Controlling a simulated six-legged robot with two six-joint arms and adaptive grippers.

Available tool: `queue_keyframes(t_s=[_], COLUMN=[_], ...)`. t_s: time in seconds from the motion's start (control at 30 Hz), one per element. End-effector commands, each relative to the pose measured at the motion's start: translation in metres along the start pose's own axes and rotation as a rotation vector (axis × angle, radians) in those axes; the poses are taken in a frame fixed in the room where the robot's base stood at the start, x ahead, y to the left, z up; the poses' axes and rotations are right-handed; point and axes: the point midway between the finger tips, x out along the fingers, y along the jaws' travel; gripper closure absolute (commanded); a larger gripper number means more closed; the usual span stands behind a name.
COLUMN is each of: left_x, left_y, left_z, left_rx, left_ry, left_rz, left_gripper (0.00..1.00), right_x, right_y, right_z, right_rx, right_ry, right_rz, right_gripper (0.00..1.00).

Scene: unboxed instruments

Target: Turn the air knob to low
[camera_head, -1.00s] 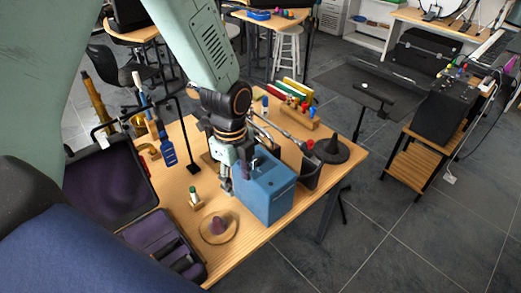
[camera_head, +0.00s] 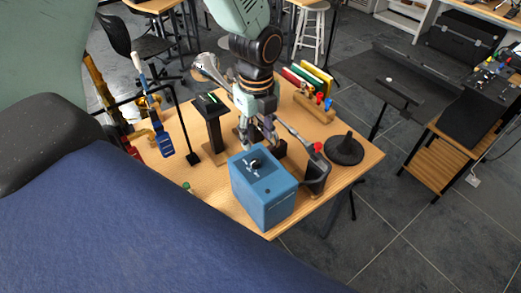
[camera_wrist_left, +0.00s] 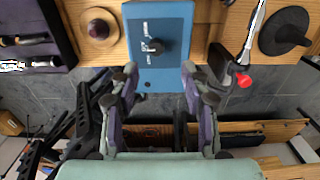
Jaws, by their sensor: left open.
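The air knob (camera_head: 255,164) is a small black knob on top of a blue box (camera_head: 268,205) near the front edge of the wooden table. In the left wrist view, the knob (camera_wrist_left: 154,46) has small white marks at its left, on the box face (camera_wrist_left: 160,76). I cannot read its setting. My left gripper (camera_head: 258,132) is just beyond the box, apart from the knob. In the left wrist view, its two fingers (camera_wrist_left: 158,95) are spread and empty, with the knob ahead of the gap. My right gripper is not in view.
A black stand (camera_head: 210,110) is at the left.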

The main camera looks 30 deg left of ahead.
Motion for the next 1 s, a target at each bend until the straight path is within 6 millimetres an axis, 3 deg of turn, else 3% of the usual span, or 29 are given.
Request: queue_keyframes(t_s=[0.53,0.93,1.0], left_x=[0.07,0.078,0.078], left_y=[0.006,0.003,0.002], left_z=[-0.001,0.001,0.001], left_rx=[-0.001,-0.001,-0.001], left_ry=[0.002,0.001,0.001], left_rz=[0.002,0.0,0.0], left_gripper=[0.54,0.54,0.59], right_x=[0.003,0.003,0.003], right_y=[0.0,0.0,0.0], right_z=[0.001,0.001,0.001], right_rx=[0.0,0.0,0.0], right_ry=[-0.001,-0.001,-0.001], right_rz=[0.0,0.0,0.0], right_gripper=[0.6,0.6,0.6])
